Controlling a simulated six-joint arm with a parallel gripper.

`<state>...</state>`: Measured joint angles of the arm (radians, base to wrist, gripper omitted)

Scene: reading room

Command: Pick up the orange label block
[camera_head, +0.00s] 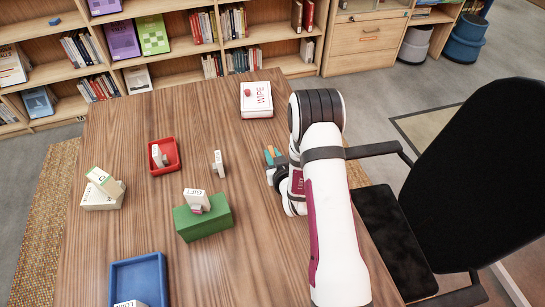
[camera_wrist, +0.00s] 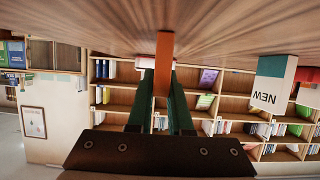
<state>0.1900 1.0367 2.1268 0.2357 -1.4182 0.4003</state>
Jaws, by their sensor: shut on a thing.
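The orange label block (camera_wrist: 164,62) is upright between my gripper's two green fingers in the wrist view. My gripper (camera_wrist: 166,90) is shut on it. The block's far end comes up to the wood surface in that view; I cannot tell whether it touches. In the head view my gripper (camera_head: 274,156) is low over the right side of the table, and the block there is mostly hidden by the fingers.
On the table (camera_head: 160,235) are a standing white block (camera_head: 218,163), a red tray (camera_head: 176,168), a green box (camera_head: 215,224), a blue tray (camera_head: 122,275), a cream box (camera_head: 98,205) and a white WIPE box (camera_head: 246,105). A block marked NEW (camera_wrist: 271,90) shows in the wrist view. A black chair (camera_head: 455,170) stands right.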

